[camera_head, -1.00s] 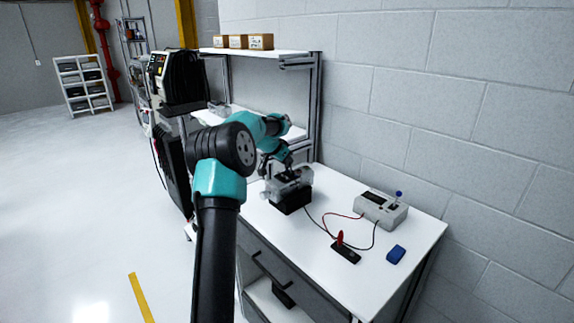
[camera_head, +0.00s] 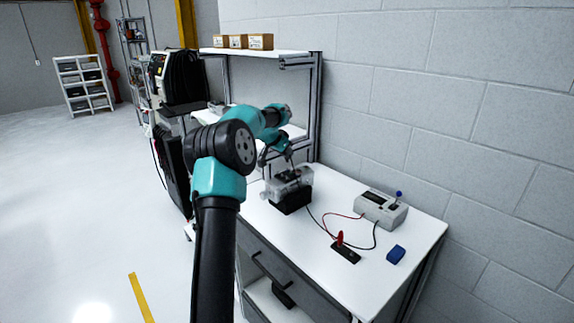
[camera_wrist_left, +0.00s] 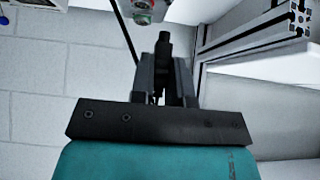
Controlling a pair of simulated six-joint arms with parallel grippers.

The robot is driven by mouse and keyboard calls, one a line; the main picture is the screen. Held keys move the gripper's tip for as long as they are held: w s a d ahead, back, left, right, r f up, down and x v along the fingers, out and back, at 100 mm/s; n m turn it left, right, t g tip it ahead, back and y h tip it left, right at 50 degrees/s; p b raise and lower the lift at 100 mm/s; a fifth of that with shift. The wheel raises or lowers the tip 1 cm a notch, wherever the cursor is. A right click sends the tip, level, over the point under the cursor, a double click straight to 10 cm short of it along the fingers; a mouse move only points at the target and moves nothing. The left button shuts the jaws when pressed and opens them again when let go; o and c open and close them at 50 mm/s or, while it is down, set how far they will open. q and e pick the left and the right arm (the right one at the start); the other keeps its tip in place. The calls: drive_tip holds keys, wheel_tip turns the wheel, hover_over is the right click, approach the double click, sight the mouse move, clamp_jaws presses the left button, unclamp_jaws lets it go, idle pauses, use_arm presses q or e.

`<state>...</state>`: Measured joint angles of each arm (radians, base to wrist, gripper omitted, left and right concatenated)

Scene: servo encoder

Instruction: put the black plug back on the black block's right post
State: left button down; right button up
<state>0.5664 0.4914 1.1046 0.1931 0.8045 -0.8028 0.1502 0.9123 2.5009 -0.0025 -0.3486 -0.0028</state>
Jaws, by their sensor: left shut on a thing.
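The black block (camera_head: 346,254) lies on the white table, and a red plug (camera_head: 340,239) stands at its left part. The right post is too small to make out. My left gripper (camera_wrist_left: 163,72) is shut on the black plug (camera_wrist_left: 163,48), which sticks out past the fingertips in the left wrist view. In the head view the left gripper (camera_head: 290,160) is over the grey device on a black base (camera_head: 291,202), left of and farther back than the black block. The plug cannot be told apart there. My right gripper is not in view.
A grey meter box (camera_head: 381,210) with a blue-topped knob stands at the back right. Red and black leads run across the table near the block. A blue item (camera_head: 396,254) lies right of the block. A shelf frame (camera_head: 315,110) rises behind the left gripper.

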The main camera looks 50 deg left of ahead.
use_arm(q)
drive_tip(key=shift+r, duration=0.7)
drive_tip(key=shift+d, duration=0.1)
drive_tip(key=s+d+f+m+g+h, duration=0.2)
drive_tip(key=d+m, duration=0.4)
drive_tip(key=d, duration=0.6)
drive_tip(key=s+d+f+m+g+h, duration=0.2)
drive_tip(key=d+m, duration=0.4)
drive_tip(key=d, duration=0.6)
drive_tip(key=s+d+f+m+g+h, duration=0.2)
drive_tip(key=d+f+m, duration=0.4)
drive_tip(key=d, duration=0.7)
drive_tip(key=shift+g+h, duration=0.9)
drive_tip(key=shift+g, duration=0.2)
drive_tip(key=shift+s+f, duration=0.1)
drive_tip(key=shift+f, duration=0.1)
drive_tip(key=shift+f, duration=3.45)
drive_tip(key=shift+f, duration=0.15)
